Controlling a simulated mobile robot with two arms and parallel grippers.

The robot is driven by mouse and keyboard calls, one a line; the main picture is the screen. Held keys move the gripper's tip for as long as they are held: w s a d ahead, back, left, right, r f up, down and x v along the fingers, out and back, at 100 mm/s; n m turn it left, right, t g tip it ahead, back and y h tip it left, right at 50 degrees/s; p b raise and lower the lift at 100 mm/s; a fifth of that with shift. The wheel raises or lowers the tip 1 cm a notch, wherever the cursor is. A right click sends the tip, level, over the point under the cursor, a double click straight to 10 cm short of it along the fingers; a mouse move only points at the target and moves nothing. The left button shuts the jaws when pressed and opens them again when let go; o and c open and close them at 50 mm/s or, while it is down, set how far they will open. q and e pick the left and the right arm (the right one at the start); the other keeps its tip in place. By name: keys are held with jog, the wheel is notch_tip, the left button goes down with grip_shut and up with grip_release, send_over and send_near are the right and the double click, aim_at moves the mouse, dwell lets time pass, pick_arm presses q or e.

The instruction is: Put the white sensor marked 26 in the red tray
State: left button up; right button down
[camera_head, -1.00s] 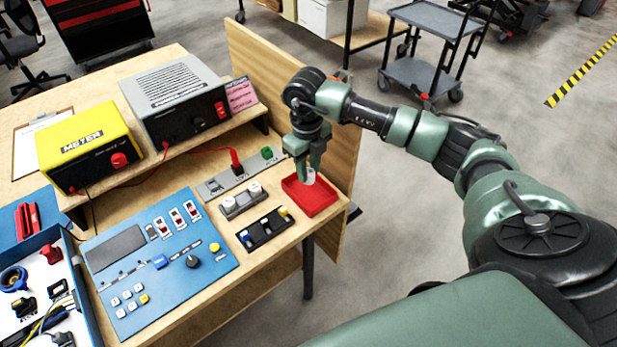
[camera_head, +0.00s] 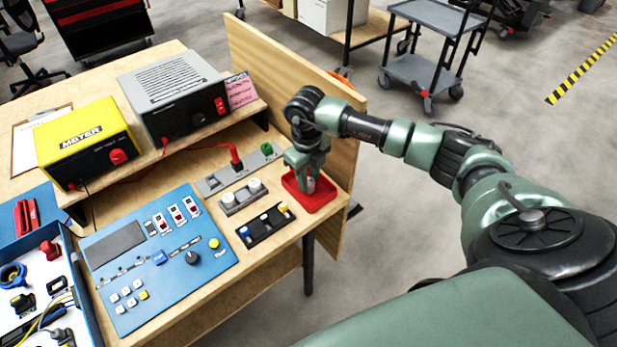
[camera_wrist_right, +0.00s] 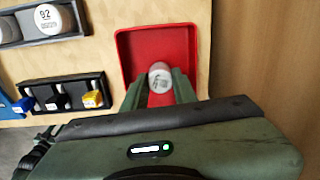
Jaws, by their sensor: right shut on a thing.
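The white sensor (camera_wrist_right: 160,75) is a small white cylinder between the fingers of my right gripper (camera_head: 307,180). Its top faces the right wrist view, with a dark mark too blurred to read. The right gripper is shut on it, and the sensor is inside the outline of the red tray (camera_wrist_right: 127,48). I cannot tell whether it touches the tray floor. The red tray also shows in the head view (camera_head: 325,203), at the right end of the bench. My left gripper is not in view.
A grey holder (camera_head: 240,202) with white sensors, one marked 92 in the wrist view (camera_wrist_right: 46,17), stands left of the tray. A black rack (camera_head: 262,232) with coloured blocks is nearer the front. A wooden panel (camera_head: 345,150) rises close beside the tray.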

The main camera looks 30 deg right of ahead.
jog(key=c, duration=1.1)
grip_release()
jog(key=shift+r+p, duration=0.5)
jog(key=shift+r, duration=0.1)
jog(key=r+b, duration=0.2)
jog(key=r, duration=1)
jog(key=shift+a, duration=0.2)
jog(key=shift+a, duration=0.1)
